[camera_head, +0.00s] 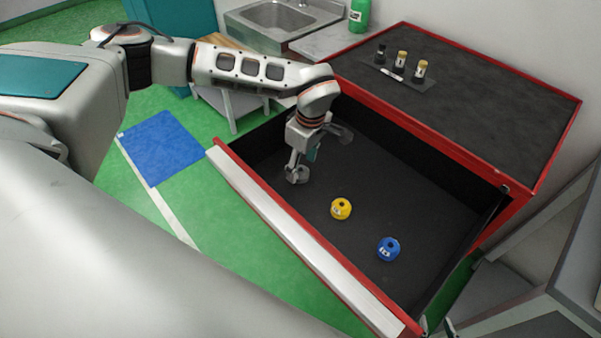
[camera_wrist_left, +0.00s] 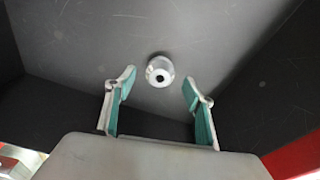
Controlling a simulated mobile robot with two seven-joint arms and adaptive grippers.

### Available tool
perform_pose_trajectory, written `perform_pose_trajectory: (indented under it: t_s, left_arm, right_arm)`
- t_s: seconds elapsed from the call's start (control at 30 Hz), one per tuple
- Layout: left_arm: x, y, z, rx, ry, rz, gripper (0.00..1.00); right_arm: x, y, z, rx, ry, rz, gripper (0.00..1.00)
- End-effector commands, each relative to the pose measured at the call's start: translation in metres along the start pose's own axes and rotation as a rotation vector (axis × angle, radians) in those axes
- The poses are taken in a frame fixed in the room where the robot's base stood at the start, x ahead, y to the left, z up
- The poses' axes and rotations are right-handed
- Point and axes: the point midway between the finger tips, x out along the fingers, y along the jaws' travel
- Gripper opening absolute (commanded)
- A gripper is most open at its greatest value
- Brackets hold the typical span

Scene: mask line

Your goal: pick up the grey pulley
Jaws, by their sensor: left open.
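The grey pulley (camera_wrist_left: 160,71) lies on the dark drawer floor in the left wrist view. It is a small round piece with a dark hole in its middle. My left gripper (camera_wrist_left: 158,92) is open and empty, with its two teal-lined fingers to either side of the pulley in that view. I cannot tell the exact gap between them and it. In the head view my left gripper (camera_head: 318,155) is inside the open drawer's far left part, and I cannot make out the pulley there.
The open drawer (camera_head: 285,228) has raised walls. A yellow pulley (camera_head: 341,209) and a blue pulley (camera_head: 388,249) lie in it. The red cabinet top (camera_head: 490,115) holds several small bottles (camera_head: 401,60) on a dark mat. A sink (camera_head: 275,15) stands behind.

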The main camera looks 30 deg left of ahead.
Motion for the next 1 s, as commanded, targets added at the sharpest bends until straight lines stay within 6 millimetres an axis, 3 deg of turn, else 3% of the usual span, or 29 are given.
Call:
perform_pose_trajectory:
  t_s: [0.2,0.47,0.63,1.0]
  left_arm:
    - [0.024,-0.001,0.0,-0.001,-0.001,-0.001,0.53]
    - [0.025,0.0,0.0,-0.001,-0.001,0.001,0.53]
    - [0.025,0.0,0.0,-0.001,-0.001,0.0,0.12]
    - [0.023,0.0,0.0,-0.001,-0.001,0.001,0.12]
  right_arm:
    - [0.0,0.0,0.001,0.0,0.0,0.0,0.31]
    - [0.0,0.0,0.0,0.0,0.0,0.0,0.31]
    - [0.0,0.0,-0.001,0.0,0.002,0.0,0.31]
    - [0.0,0.0,-0.002,0.0,0.003,0.001,0.31]
